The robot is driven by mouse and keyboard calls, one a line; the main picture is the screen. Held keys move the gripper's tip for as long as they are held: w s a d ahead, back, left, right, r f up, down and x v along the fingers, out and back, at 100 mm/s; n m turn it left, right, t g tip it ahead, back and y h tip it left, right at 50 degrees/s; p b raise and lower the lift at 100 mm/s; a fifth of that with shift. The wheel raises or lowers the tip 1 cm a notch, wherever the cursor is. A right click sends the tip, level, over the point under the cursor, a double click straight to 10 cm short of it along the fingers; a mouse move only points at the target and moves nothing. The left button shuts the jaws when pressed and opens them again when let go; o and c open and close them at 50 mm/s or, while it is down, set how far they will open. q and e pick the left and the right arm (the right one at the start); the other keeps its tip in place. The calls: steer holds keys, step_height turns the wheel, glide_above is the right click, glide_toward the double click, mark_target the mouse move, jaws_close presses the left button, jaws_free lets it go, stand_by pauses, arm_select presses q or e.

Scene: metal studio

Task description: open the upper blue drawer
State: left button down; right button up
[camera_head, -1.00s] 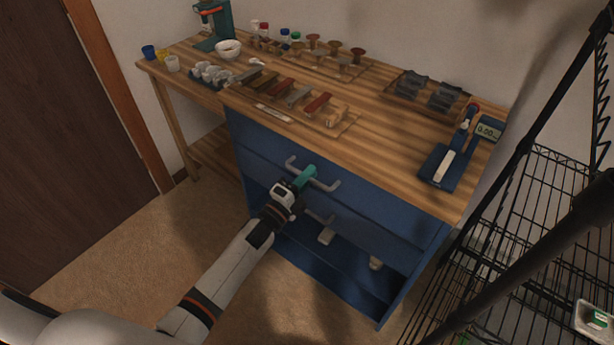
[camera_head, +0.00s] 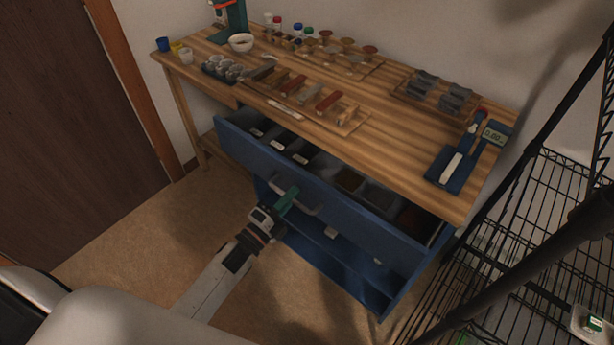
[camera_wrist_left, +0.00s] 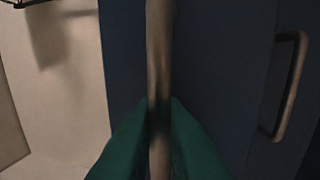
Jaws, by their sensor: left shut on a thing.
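The upper blue drawer (camera_head: 330,189) stands pulled out from the cabinet under the wooden bench top. Its inside shows several compartments, some with white-labelled dark contents and some with brown contents. My left gripper (camera_head: 287,201) is at the drawer's front. In the left wrist view, the green fingers (camera_wrist_left: 160,135) are closed around the metal bar handle (camera_wrist_left: 160,60), which runs up the middle of the picture. A second handle (camera_wrist_left: 292,85) shows at the right there. The lower part of the cabinet (camera_head: 340,262) is partly hidden by the drawer. My right gripper is not in view.
A black wire rack (camera_head: 520,240) stands close at the right. Open floor (camera_head: 130,235) lies at the left.

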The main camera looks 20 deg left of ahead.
arm_select(q)
steer(key=r+p+v, duration=0.1)
steer(key=r+v, duration=0.1)
steer(key=v, duration=0.8)
steer(key=r+p+v, duration=0.1)
steer(key=r+v, duration=0.1)
steer(key=v, duration=0.8)
steer(key=shift+v, duration=0.8)
steer(key=c, duration=1.8)
jaws_free()
steer(key=shift+c, duration=0.2)
steer(key=b+v, duration=0.2)
steer(key=v, duration=1)
steer(key=shift+s+r, duration=0.1)
steer(key=shift+r, duration=0.05)
